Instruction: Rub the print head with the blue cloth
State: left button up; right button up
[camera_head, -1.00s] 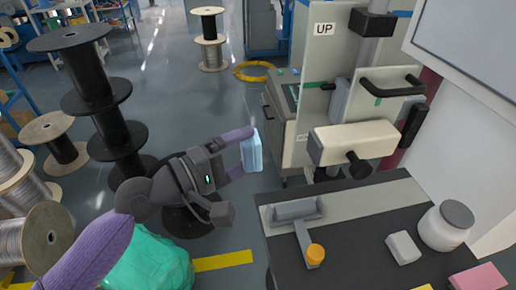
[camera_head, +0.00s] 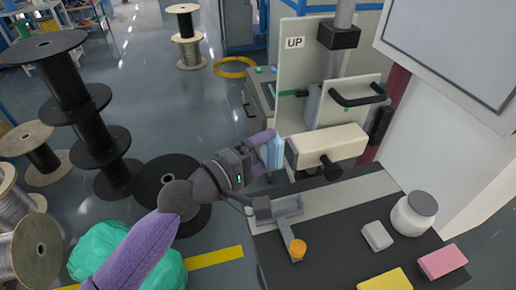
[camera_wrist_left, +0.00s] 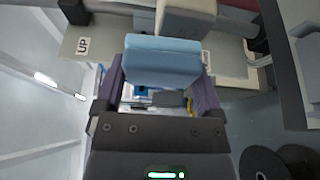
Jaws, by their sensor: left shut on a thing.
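The blue cloth (camera_head: 272,151), a light blue folded block, is held between the purple fingers of my left gripper (camera_head: 264,154), which is shut on it. It also shows large in the left wrist view (camera_wrist_left: 162,60). The print head (camera_head: 328,146), a cream box with a black knob, is just right of the cloth. In the left wrist view the print head (camera_wrist_left: 187,14) is right beyond the cloth; I cannot tell whether they touch. My right gripper is not in view.
Below the print head, a dark bench (camera_head: 335,245) carries a grey scraper-like tool with an orange knob (camera_head: 298,249), a white jar (camera_head: 413,213), a grey block (camera_head: 377,236), and yellow and pink (camera_head: 442,261) blocks. Cable spools (camera_head: 75,90) stand at left.

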pick_arm(q)
jog(key=shift+w+d+p, duration=0.3)
jog(key=shift+d, duration=0.65)
dwell(0.4)
notch_tip(320, 180, down, 4)
jog(key=b, duration=0.4)
jog(key=shift+a+f, duration=0.1)
jog(key=shift+f, duration=0.1)
notch_tip(320, 180, up, 5)
jog(key=p, duration=0.4)
jog(key=shift+f+p, duration=0.1)
jog(key=shift+p, duration=0.25)
jog(key=shift+f, duration=0.2)
jog(key=a+b, duration=0.1)
jog(key=a, duration=0.1)
jog(key=s+a+b, duration=0.1)
jog(key=a, duration=0.1)
jog(key=shift+s+a+f, duration=0.15)
jog(key=shift+s, duration=0.05)
jog(key=shift+s+a, duration=0.2)
jog(key=shift+a, duration=0.3)
